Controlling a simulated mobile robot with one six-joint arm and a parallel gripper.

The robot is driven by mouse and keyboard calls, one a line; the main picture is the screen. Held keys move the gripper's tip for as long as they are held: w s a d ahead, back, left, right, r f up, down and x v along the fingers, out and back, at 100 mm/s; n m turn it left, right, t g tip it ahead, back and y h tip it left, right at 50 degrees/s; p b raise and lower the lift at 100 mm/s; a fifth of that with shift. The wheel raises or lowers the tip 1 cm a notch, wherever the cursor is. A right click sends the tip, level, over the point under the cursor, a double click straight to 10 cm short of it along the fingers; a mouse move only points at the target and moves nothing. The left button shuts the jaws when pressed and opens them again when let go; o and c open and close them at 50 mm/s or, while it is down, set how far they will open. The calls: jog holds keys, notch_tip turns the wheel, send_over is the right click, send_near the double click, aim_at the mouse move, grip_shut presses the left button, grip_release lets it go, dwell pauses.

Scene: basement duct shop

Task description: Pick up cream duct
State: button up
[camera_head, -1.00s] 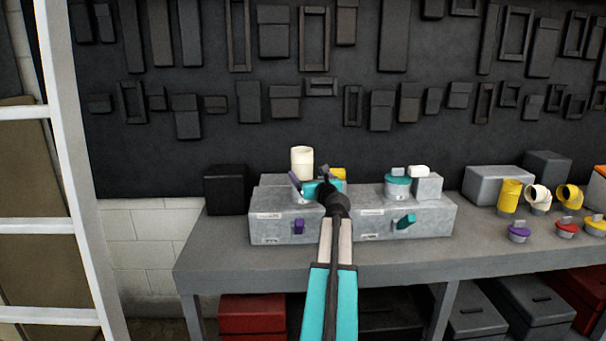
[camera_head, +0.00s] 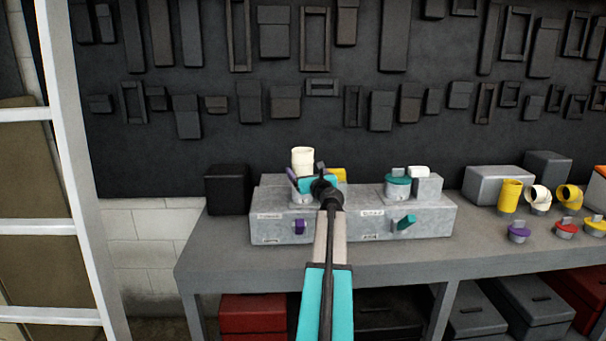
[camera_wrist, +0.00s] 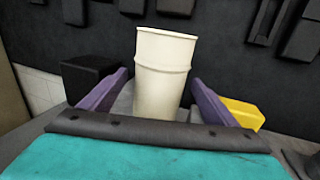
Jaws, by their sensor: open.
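The cream duct (camera_head: 303,159) is an upright, pale, ribbed tube standing on the left part of the grey metal plenum box on the bench. In the wrist view the cream duct (camera_wrist: 161,75) stands between the two purple fingers, with a gap on each side. My gripper (camera_head: 306,178) is open in front of the duct, low on it. The wrist view shows my gripper (camera_wrist: 158,95) with its fingers spread on either side; the duct's base is hidden behind the teal and black gripper body.
The grey box (camera_head: 380,222) has a purple lever (camera_head: 300,227) and a teal lever (camera_head: 405,222). A black box (camera_head: 227,190) stands to the left. A yellow block (camera_wrist: 243,114) is close on the right. Yellow and cream elbows (camera_head: 538,199) stand farther right.

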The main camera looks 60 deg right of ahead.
jog(key=shift+x, duration=1.5)
jog(key=c, duration=1.3)
